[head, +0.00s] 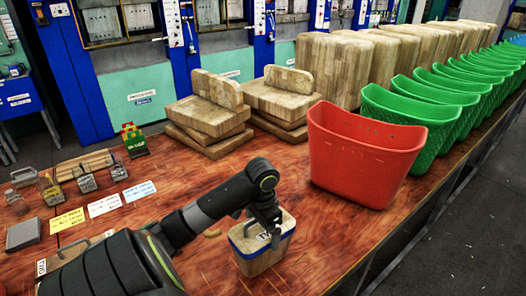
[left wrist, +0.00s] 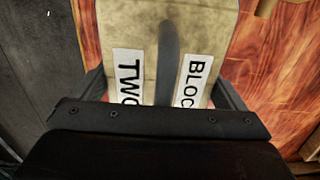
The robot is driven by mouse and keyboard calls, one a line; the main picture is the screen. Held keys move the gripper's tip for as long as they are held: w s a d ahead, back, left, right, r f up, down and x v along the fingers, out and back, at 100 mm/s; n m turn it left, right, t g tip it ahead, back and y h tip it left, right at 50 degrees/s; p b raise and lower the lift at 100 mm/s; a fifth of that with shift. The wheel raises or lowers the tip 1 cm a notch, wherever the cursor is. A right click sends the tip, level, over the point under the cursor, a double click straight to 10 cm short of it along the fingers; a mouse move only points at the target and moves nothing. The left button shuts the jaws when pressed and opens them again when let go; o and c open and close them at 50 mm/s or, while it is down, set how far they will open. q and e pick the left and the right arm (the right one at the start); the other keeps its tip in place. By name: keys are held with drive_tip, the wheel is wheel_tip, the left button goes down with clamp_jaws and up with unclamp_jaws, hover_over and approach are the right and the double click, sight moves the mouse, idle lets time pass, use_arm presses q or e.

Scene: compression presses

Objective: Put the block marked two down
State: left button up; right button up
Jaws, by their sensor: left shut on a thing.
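The block marked two (head: 262,252) is a pale block with a blue band near its top, at the front middle of the bench in the head view. My left gripper (head: 266,222) is above it and shut on its top. In the left wrist view the block (left wrist: 150,30) shows white labels reading "TWO" and "BLOC", with the jaws (left wrist: 165,100) on either side. I cannot tell whether its base touches the wooden bench top (head: 215,262). My right gripper is not in view.
A red basket (head: 365,160) stands right of the block, with green baskets (head: 410,115) behind it. Stacked wooden blocks (head: 208,115) are at the back. Coloured cards (head: 104,206) and small tools lie left. The bench's front edge (head: 400,240) is close on the right.

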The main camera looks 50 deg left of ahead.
use_arm(q)
drive_tip(key=shift+f, duration=1.9)
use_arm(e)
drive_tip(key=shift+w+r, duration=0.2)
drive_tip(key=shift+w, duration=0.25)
use_arm(q)
drive_tip(key=o, duration=1.6)
drive_tip(key=shift+f, duration=0.15)
drive_tip(key=shift+o, duration=0.2)
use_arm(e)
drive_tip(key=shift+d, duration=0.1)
use_arm(q)
drive_tip(key=shift+r, duration=0.55)
wheel_tip(320, 180, up, 5)
drive_tip(key=shift+r, duration=0.2)
wheel_tip(320, 180, up, 4)
drive_tip(key=shift+p, duration=0.9)
drive_tip(key=shift+r+p, duration=0.95)
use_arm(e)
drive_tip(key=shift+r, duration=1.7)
